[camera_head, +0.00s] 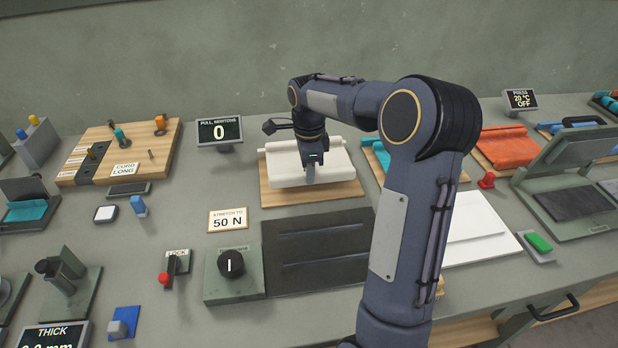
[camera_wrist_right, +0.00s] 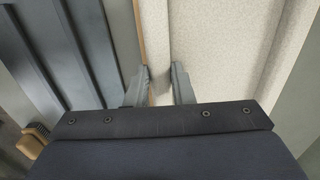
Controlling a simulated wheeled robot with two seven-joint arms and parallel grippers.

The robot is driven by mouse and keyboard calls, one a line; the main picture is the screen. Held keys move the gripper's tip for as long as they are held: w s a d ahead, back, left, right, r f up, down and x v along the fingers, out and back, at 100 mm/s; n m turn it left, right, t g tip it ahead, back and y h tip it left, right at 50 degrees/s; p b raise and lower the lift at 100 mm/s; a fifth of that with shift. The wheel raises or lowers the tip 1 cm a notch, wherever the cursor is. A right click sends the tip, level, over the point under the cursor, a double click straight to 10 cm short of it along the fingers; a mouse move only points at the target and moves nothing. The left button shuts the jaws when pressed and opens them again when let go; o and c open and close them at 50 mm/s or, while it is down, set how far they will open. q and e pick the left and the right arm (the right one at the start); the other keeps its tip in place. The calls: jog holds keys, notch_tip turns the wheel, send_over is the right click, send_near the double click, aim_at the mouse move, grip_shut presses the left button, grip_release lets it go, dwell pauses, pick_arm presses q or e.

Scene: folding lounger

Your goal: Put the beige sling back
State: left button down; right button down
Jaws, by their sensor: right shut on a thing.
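The beige sling (camera_head: 335,165), a pale cloth with thick rolled edges, lies on a wooden board (camera_head: 335,193) at the back middle of the bench. My right gripper (camera_head: 309,178) points down at the sling's front edge. In the right wrist view, the fingers of my right gripper (camera_wrist_right: 164,88) are shut on the near rolled edge of the sling (camera_wrist_right: 220,45). The sling appears to rest on its board. My left gripper is not in view.
A dark ribbed plate (camera_head: 318,265) with a black knob (camera_head: 231,263) lies in front of the board. A teal cloth (camera_head: 376,158) and an orange cloth (camera_head: 504,147) lie to the right. A display reading 0 (camera_head: 219,131) stands to the left. My right arm hides part of the bench.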

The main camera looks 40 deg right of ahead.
jog(key=shift+w+d+f, duration=0.15)
jog(key=shift+f, duration=1.6)
jog(key=shift+f, duration=0.2)
jog(key=c, duration=1.3)
grip_release()
jog(key=shift+o, duration=0.2)
jog(key=shift+r, duration=0.1)
